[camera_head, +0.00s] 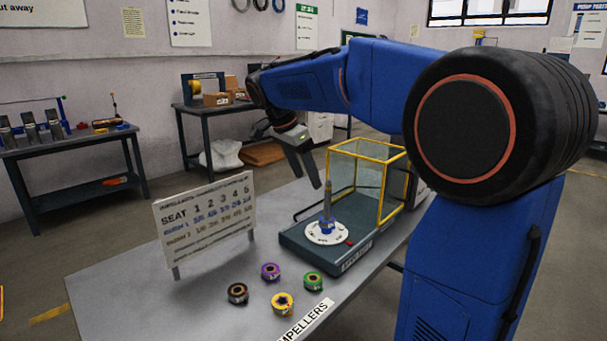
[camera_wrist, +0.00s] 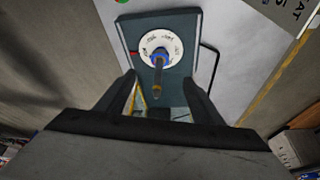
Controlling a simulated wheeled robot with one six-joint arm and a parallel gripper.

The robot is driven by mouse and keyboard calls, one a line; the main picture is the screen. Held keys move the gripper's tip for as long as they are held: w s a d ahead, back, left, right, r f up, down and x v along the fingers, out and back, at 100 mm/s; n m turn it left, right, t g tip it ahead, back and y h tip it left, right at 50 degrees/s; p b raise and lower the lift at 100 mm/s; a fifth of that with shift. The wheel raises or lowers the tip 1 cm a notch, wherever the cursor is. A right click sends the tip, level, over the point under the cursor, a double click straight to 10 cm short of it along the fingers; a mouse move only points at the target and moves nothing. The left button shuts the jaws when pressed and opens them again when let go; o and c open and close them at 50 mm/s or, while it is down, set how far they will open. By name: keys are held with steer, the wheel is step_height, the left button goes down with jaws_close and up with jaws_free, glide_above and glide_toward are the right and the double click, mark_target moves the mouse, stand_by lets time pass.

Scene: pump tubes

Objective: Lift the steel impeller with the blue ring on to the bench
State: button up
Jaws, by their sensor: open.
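The steel impeller with the blue ring (camera_head: 327,226) sits low around an upright spindle (camera_head: 328,200), above a white marked dial (camera_head: 316,236) on a dark base (camera_head: 296,240). In the wrist view the blue ring (camera_wrist: 158,60) shows around the spindle, which points toward the camera. My gripper (camera_head: 308,181) is open and empty, above and slightly left of the spindle top. In the wrist view its two fingers (camera_wrist: 159,79) stand apart, with the spindle between them in the picture. The impeller's steel body is too small to make out clearly.
A yellow-framed clear guard (camera_head: 381,150) stands behind the spindle to the right. A seat sign (camera_head: 206,222) stands at left. The bench (camera_head: 130,290) is clear at left.

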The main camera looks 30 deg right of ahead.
mark_target(325, 216)
steer(key=x, duration=1.7)
steer(key=shift+w+d+f, duration=0.1)
steer(key=shift+d, duration=0.05)
steer(key=c, duration=1.4)
steer(key=shift+r, duration=0.7)
steer(key=shift+r, duration=8.6)
